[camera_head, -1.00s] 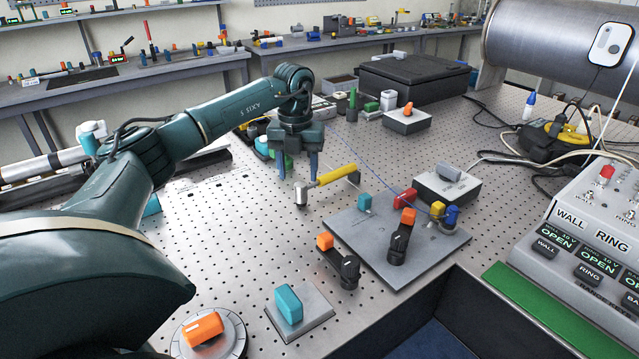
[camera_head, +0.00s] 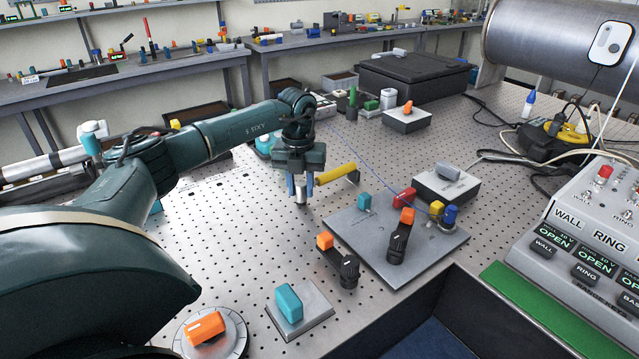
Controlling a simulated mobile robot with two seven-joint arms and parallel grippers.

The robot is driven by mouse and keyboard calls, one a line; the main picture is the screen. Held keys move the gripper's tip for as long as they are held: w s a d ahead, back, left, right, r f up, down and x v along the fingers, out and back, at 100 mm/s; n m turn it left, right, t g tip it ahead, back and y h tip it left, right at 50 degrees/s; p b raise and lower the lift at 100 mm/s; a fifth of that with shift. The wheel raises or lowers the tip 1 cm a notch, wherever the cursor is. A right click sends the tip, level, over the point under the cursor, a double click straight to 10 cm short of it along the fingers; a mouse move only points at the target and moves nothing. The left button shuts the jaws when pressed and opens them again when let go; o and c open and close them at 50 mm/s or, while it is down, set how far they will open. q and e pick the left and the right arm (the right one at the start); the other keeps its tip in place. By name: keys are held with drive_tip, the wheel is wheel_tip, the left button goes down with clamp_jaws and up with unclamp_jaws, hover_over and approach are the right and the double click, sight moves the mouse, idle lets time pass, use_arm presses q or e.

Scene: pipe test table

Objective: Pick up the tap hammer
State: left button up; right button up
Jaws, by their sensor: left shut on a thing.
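The tap hammer (camera_head: 336,174) has a yellow handle and a silver cylindrical head. It is near the middle of the perforated table, behind the grey valve plate. My left gripper (camera_head: 300,188) points down with its blue fingers closed around the hammer at its head end. The silver head shows between and below the fingers, and the yellow handle sticks out to the right, towards a small dark stand. I cannot tell whether the hammer is clear of its rest. My right gripper is not in view.
The grey plate (camera_head: 432,262) with several coloured valve handles lies just right of the hammer. A teal-handled block (camera_head: 290,303) and an orange-knobbed dial (camera_head: 206,330) are at the front. A control box (camera_head: 590,235) stands at the right.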

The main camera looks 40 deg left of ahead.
use_arm(q)
clamp_jaws()
